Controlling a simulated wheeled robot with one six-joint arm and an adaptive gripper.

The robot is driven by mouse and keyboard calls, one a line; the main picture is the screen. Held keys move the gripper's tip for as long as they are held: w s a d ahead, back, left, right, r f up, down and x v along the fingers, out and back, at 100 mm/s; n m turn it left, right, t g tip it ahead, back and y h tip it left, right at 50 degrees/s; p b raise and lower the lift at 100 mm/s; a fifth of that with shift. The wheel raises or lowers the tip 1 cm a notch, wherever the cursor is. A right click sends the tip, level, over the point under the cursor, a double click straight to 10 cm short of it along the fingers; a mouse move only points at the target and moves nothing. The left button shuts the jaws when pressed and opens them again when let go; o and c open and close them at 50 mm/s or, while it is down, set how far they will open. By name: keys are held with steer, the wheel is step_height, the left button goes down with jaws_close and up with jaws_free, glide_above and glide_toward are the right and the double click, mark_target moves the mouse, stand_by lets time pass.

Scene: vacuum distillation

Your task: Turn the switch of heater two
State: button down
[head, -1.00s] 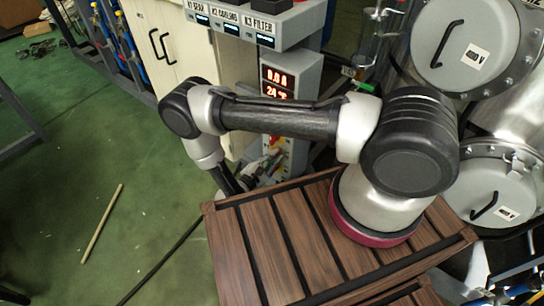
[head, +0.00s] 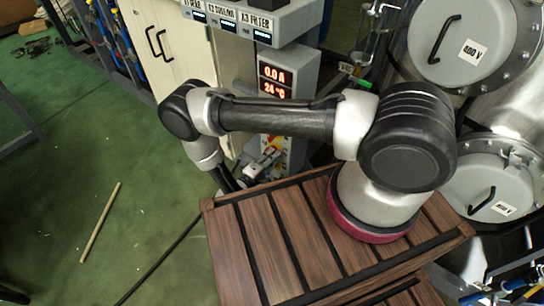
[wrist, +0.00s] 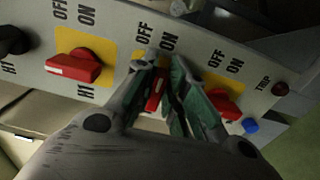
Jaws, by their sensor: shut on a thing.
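In the wrist view a grey panel carries a row of red rotary switches on yellow plates marked OFF and ON. The middle red switch (wrist: 154,92) sits between the fingers of my gripper (wrist: 164,84), which is shut on it. Its lower label is hidden behind the gripper, and its visible red part looks steeper than the handles beside it. The left red switch (wrist: 75,66), with a label reading about H1, lies along the panel's length. In the head view my gripper (head: 262,164) is at the low panel (head: 274,146), small and partly hidden.
Another red switch (wrist: 224,103) is close to the right finger, with a blue button (wrist: 250,126) and a TRIP lamp (wrist: 282,89) beyond. A black knob (wrist: 14,41) is at far left. A slatted wooden platform (head: 250,230) lies below my arm; green floor is open at left.

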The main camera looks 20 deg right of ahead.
stand_by(0.6)
steer(key=c, duration=1.5)
jaws_free()
steer(key=shift+o, duration=0.2)
steer(key=v, duration=0.7)
steer(key=shift+s+a, duration=0.15)
steer(key=shift+a, duration=0.05)
